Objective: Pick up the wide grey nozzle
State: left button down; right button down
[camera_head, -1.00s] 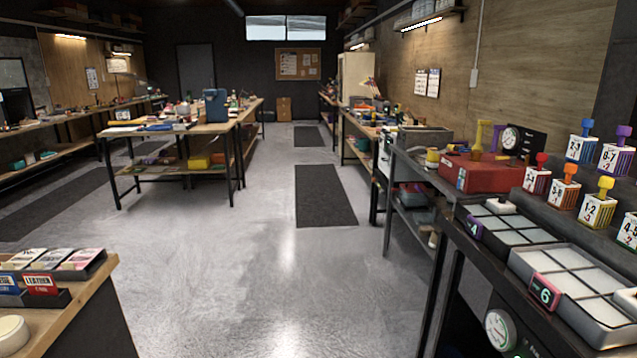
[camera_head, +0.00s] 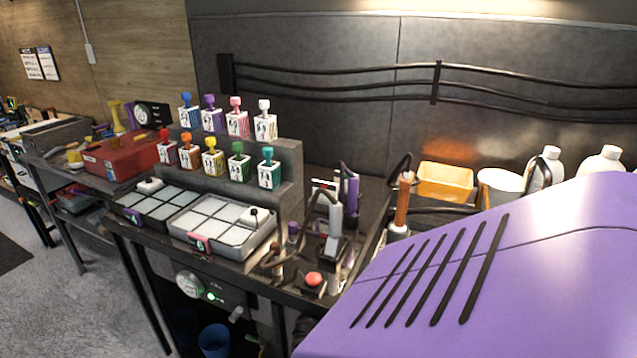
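No thing in view is clearly the wide grey nozzle. A pale grey upright tool (camera_head: 335,217) with a black hose loop stands on the bench right of centre, with a dark, wider part below it. I cannot tell whether this is the nozzle. Neither of my grippers is in view.
A large purple housing (camera_head: 560,255) with black slots fills the lower right and hides part of the bench. Trays (camera_head: 262,248), a stepped rack of stamps (camera_head: 290,160) and a red case (camera_head: 112,160) lie to the left. A red button (camera_head: 313,279) sits near the bench's front edge.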

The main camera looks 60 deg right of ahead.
aim_at(336, 242)
jog(key=z, duration=2.05)
